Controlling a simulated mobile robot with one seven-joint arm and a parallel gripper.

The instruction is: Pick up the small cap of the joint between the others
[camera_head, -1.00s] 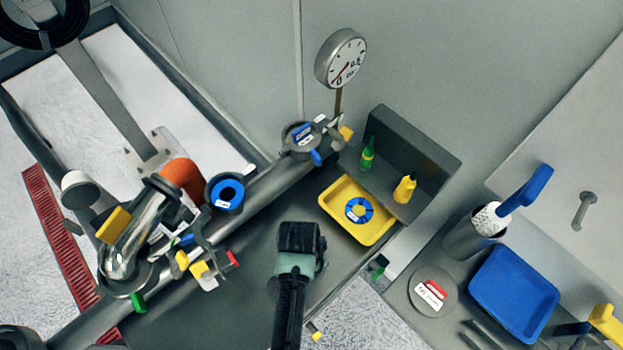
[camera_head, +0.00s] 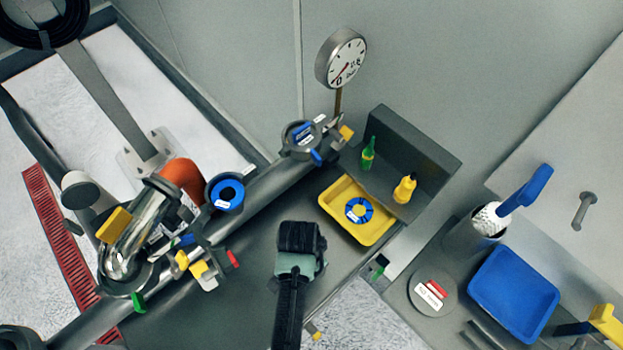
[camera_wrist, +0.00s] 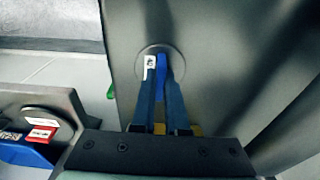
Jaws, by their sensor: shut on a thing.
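The small cap (camera_wrist: 152,52) is a grey disc with a blue tab (camera_wrist: 161,65) and a white label. It shows in the wrist view between the tips of my gripper (camera_wrist: 160,82). My gripper is shut on the cap's blue tab. The grey bench top lies behind the cap; whether they touch I cannot tell. In the head view my gripper (camera_head: 299,238) is over the bench top, and its body hides the fingertips and the cap.
A yellow tray (camera_head: 337,205) holding a blue ring stands beyond my gripper. Pipe joints with coloured clamps (camera_head: 200,265) are to the left. A blue tray (camera_head: 513,290) and a large red-labelled cap (camera_head: 420,295) are to the right. The bench around my gripper is clear.

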